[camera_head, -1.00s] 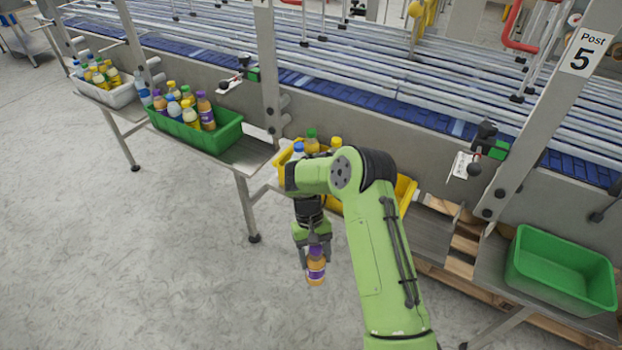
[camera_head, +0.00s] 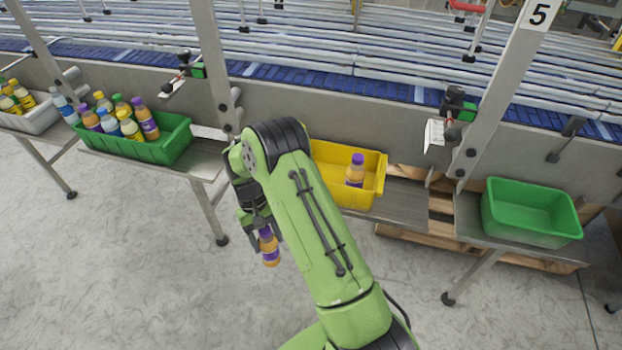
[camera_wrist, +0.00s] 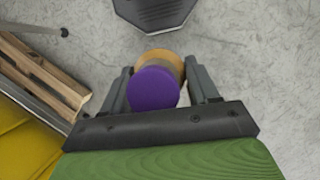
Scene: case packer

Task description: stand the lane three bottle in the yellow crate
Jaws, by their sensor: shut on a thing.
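My gripper (camera_head: 262,226) is shut on an orange bottle (camera_head: 270,252) with a purple cap and purple label. It holds the bottle nearly upright over open floor, in front of the shelf. In the wrist view the purple cap (camera_wrist: 153,89) sits between the two fingers. The yellow crate (camera_head: 367,197) is on the shelf to the right of the gripper, behind my arm. Another orange bottle (camera_head: 355,172) with a purple cap stands in its right part. My arm hides the crate's left part. The crate's edge also shows in the wrist view (camera_wrist: 22,140) at the lower left.
A green crate (camera_head: 172,152) full of bottles and a grey crate (camera_head: 38,122) with bottles stand to the left. An empty green crate (camera_head: 530,235) stands at the right. Posts rise between the shelves. Wooden pallets (camera_head: 405,235) lie below. The floor in front is clear.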

